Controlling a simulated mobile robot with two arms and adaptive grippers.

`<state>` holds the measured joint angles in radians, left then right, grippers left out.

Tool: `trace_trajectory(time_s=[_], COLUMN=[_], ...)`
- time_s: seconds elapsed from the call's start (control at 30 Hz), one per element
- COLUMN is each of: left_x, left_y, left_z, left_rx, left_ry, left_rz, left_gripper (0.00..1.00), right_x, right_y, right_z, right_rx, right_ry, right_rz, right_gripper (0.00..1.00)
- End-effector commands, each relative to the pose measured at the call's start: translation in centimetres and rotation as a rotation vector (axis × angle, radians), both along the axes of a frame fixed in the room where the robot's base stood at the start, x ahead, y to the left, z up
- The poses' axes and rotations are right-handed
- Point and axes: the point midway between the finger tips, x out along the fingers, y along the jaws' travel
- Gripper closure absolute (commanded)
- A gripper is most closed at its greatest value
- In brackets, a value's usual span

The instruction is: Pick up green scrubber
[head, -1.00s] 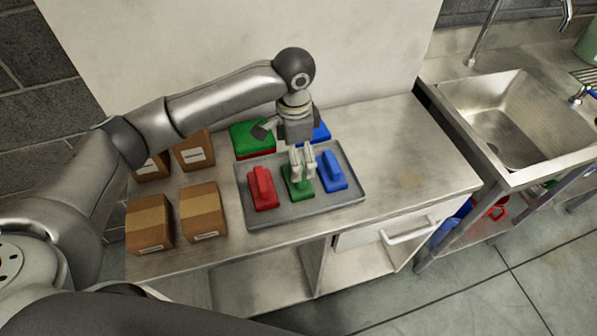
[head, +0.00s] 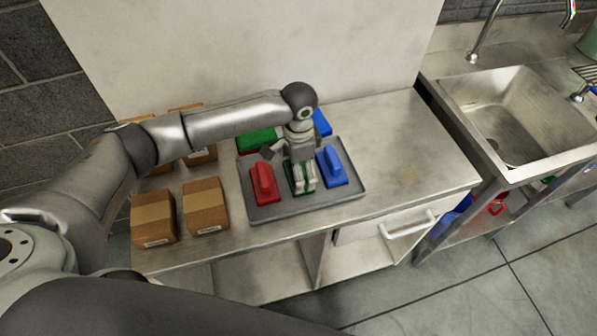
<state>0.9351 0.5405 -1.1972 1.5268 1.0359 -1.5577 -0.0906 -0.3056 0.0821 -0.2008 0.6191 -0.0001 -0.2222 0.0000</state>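The green scrubber (head: 292,174) lies on the grey tray (head: 264,213) in the head view, between a red scrubber (head: 263,184) and a blue scrubber (head: 332,167). My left gripper (head: 304,182) points down over the green scrubber, with its pale fingers down at the scrubber's handle and covering most of it. The fingers look apart, on either side of the handle, but whether they grip it is not clear. My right gripper is not in view.
Several cardboard boxes (head: 153,219) stand left of the tray. Green (head: 257,140) and blue (head: 321,122) pads lie behind the tray. The steel table (head: 412,165) is clear to the right, with a sink (head: 518,112) beyond it.

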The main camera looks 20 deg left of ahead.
Motion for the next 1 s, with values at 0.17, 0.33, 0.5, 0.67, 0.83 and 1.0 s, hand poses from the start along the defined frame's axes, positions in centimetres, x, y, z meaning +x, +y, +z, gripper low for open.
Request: trace_trajectory(time_s=[0.17,0.33,0.5,0.67,0.83,1.0], left_x=[0.0,0.0,0.0,0.1,0.1,-1.6], left_y=[0.0,0.0,0.0,0.0,-0.1,-1.2], left_z=[0.0,0.1,0.1,0.5,2.3,5.4], left_rx=[0.0,0.0,0.0,0.0,-0.003,-0.004], left_ry=[0.0,0.0,0.0,-0.001,-0.003,-0.004], left_rz=[0.0,0.0,0.0,0.0,-0.001,-0.006], left_gripper=[0.36,0.54,0.54,0.54,0.54,0.54], right_x=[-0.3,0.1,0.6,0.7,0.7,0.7], right_y=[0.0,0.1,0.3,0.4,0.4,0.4], right_z=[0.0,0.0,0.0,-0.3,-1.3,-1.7], right_rx=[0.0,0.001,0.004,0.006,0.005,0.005], right_ry=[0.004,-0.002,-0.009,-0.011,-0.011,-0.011], right_rz=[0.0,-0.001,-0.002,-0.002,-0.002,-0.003], right_gripper=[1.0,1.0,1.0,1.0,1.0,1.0])
